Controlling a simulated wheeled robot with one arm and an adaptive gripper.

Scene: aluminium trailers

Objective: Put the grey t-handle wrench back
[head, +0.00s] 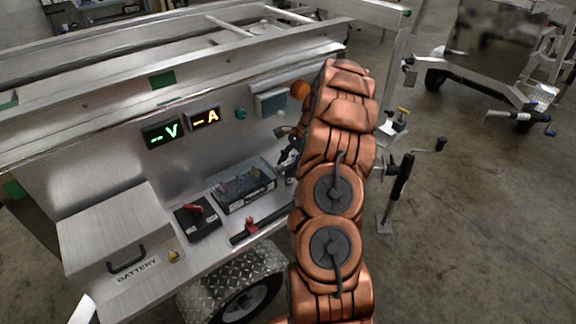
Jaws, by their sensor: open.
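My gripper (284,151) is black and shows only in part at the left edge of my copper-coloured arm, above the trailer's side shelf. It is open, and I see nothing held in it. It is near the right end of a dark tray (232,206) that holds several small items with coloured handles. I cannot pick out the grey t-handle wrench for certain; it may be among these small items or hidden behind my arm.
On the shelf are a battery box (112,228), a black block with a red lever (198,220) and a dark bar with a red part (262,224). Two lit displays (161,134) are on the panel. A wheel (238,296) is below. Open floor lies to the right.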

